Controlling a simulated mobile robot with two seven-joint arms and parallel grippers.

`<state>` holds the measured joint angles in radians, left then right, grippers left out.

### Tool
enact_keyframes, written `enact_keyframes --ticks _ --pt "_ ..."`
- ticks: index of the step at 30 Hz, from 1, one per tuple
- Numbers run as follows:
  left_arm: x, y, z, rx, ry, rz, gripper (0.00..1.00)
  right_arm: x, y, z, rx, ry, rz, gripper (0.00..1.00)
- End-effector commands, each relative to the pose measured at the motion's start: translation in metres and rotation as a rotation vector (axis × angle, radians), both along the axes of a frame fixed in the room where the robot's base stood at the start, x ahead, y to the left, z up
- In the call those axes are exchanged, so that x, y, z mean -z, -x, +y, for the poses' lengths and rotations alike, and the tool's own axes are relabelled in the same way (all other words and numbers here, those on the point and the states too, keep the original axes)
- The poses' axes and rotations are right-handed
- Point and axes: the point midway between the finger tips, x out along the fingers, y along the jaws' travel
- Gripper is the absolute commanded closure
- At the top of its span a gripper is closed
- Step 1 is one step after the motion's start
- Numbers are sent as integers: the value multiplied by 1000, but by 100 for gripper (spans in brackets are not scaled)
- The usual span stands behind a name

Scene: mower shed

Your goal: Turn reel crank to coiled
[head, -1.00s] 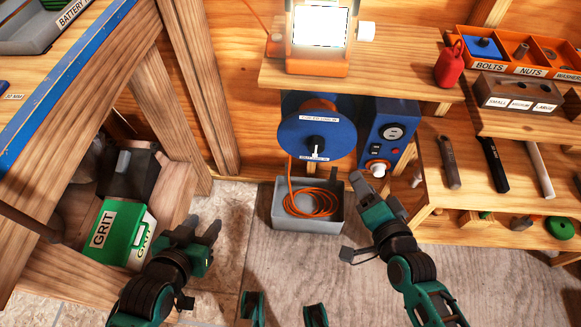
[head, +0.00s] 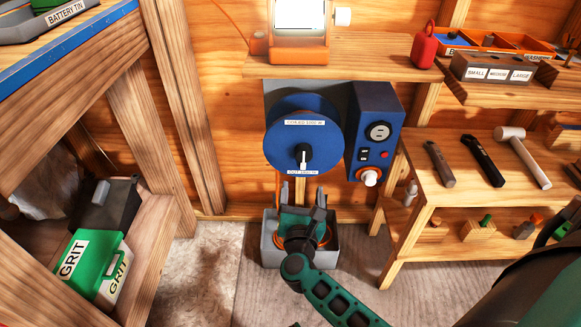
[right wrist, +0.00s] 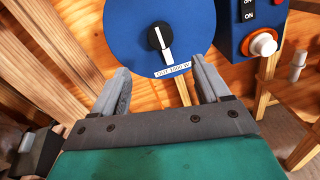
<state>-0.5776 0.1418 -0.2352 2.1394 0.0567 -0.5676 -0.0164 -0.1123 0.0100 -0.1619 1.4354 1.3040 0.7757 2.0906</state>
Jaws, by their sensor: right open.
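The reel (head: 275,146) is a blue disc on the back wall. Its black crank (head: 303,154) sits low on the disc, with a white pointer aimed down at the "OUT" label (head: 302,171). A label reading "COILED" (head: 304,123) is near the top. In the right wrist view the crank (right wrist: 158,36) points down at the "OUT" label (right wrist: 173,71). My right gripper (head: 302,190) is open and empty just below the reel. In the right wrist view its fingers (right wrist: 160,78) stand apart below the crank, not touching it. My left gripper is out of view.
A grey bin (head: 269,244) with orange cord is behind and below my right gripper. A blue switch box (head: 376,130) with a white knob (head: 371,177) is right of the reel. A wooden shelf (head: 365,63) juts out above. Tools lie on the right bench (head: 460,185).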

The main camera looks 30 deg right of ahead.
Motion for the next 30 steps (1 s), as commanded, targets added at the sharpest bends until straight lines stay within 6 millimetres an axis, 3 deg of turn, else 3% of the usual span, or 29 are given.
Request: enact_keyframes --ticks 18,30 --pt "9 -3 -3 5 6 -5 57 0 -93 -60 -3 8 1 24" --pt "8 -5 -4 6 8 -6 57 -1 -103 -67 -3 6 2 24"
